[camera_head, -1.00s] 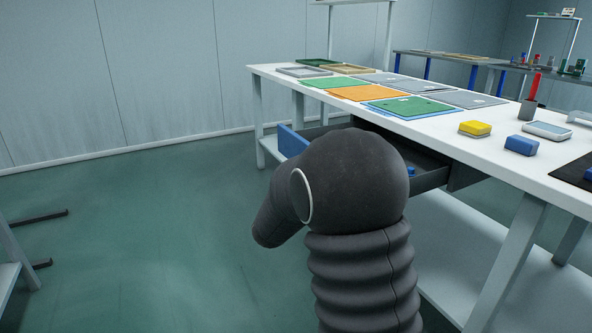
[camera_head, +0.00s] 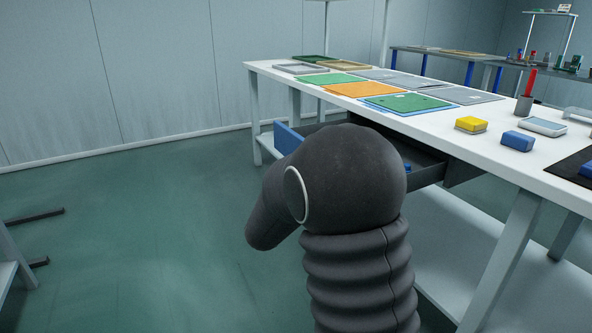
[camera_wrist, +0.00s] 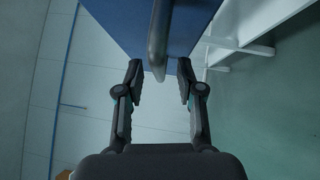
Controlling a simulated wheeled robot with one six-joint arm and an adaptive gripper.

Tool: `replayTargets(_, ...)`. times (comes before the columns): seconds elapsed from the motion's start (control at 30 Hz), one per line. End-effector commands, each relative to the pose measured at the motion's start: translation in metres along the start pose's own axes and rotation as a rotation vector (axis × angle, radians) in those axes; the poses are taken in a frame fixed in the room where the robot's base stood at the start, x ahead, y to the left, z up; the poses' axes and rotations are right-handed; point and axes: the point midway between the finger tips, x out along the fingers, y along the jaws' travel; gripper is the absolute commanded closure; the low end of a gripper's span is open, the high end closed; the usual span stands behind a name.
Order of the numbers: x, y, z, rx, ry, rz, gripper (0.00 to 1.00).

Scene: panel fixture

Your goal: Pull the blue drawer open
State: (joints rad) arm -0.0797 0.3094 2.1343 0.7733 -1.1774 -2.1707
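The blue drawer front (camera_head: 289,138) stands out from the white table in the head view, with the grey drawer body (camera_head: 428,172) visible behind my arm, so the drawer is open. My arm hides its middle and its handle there. In the wrist view the blue front (camera_wrist: 190,25) fills the top, with a grey bar handle (camera_wrist: 157,42) on it. My gripper (camera_wrist: 160,82) is open, one finger on each side of the handle's near end, with visible gaps on both sides. The gripper is hidden in the head view.
The white table (camera_head: 460,140) holds flat coloured panels, a yellow block (camera_head: 471,124), a blue block (camera_head: 517,141) and a dark cup (camera_head: 524,105).

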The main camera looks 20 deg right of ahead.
Motion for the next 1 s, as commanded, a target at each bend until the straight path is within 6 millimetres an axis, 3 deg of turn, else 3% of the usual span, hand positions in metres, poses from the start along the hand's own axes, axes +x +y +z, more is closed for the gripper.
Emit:
replayTargets(0.3, -0.063, 0.001, -0.001, 0.000, 0.004, 0.001, 0.63)
replayTargets(0.5, -0.092, 0.000, -0.001, 0.000, 0.003, 0.000, 0.63)
replayTargets(0.7, -0.104, 0.000, 0.000, 0.000, 0.001, 0.001, 0.63)
replayTargets(1.0, -0.105, 0.000, 0.000, 0.000, 0.000, 0.001, 0.63)
